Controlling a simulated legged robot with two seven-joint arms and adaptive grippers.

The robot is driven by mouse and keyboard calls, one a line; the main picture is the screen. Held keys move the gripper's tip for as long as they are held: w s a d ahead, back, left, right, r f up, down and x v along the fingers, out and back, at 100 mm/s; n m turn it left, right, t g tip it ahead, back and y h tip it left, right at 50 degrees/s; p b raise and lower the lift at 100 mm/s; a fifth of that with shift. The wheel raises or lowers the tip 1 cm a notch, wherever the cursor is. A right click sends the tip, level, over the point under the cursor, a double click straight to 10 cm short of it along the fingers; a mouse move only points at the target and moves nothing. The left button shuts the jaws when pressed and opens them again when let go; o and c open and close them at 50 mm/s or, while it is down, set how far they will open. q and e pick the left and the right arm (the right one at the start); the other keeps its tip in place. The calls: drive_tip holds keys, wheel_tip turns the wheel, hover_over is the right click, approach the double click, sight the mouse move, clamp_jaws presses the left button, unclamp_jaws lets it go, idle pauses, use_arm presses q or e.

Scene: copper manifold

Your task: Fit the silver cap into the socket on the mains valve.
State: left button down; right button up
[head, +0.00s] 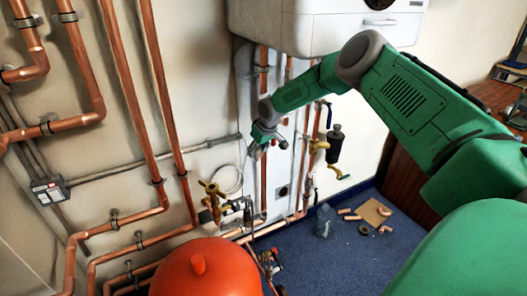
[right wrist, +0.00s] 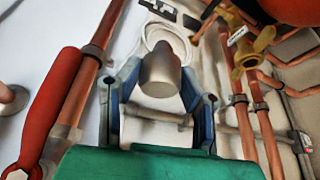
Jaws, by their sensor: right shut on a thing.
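My right gripper (head: 262,146) is in front of the wall, below the white boiler. In the right wrist view its blue-grey fingers (right wrist: 160,88) are shut on the silver cap (right wrist: 162,74), a smooth grey cylinder between them. The cap cannot be made out in the head view. A brass valve (head: 212,194) is on the pipework below and left of the gripper; it also shows in the right wrist view (right wrist: 250,50). Another brass valve (head: 318,146) is right of the gripper. I cannot tell which is the mains valve, and no socket is clear. My left gripper is not in view.
The boiler (head: 335,30) hangs above. Vertical copper pipes (head: 162,95) line the wall. A black cylinder (head: 334,146) stands out right of the gripper. A red lever (right wrist: 52,108) is close on the left in the wrist view. Copper fittings (head: 350,217) and cardboard (head: 374,211) lie on blue carpet.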

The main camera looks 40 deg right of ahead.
drive_tip(key=w+a+n, duration=0.1)
drive_tip(key=a, duration=0.1)
drive_tip(key=n+y+b, duration=0.3)
drive_tip(key=n+b, duration=0.4)
drive_tip(key=b, duration=0.3)
hover_over(208, 186)
drive_tip(key=s, duration=0.1)
drive_tip(key=shift+g, duration=0.4)
drive_tip(key=shift+d+f, duration=0.25)
drive_tip(key=shift+f, duration=0.8)
drive_tip(key=shift+d+f, duration=0.2)
drive_tip(key=shift+f, duration=0.8)
drive_tip(key=shift+f, duration=0.2)
drive_tip(key=shift+f+b, duration=0.8)
drive_tip(key=shift+f, duration=0.45)
drive_tip(key=shift+s, duration=0.15)
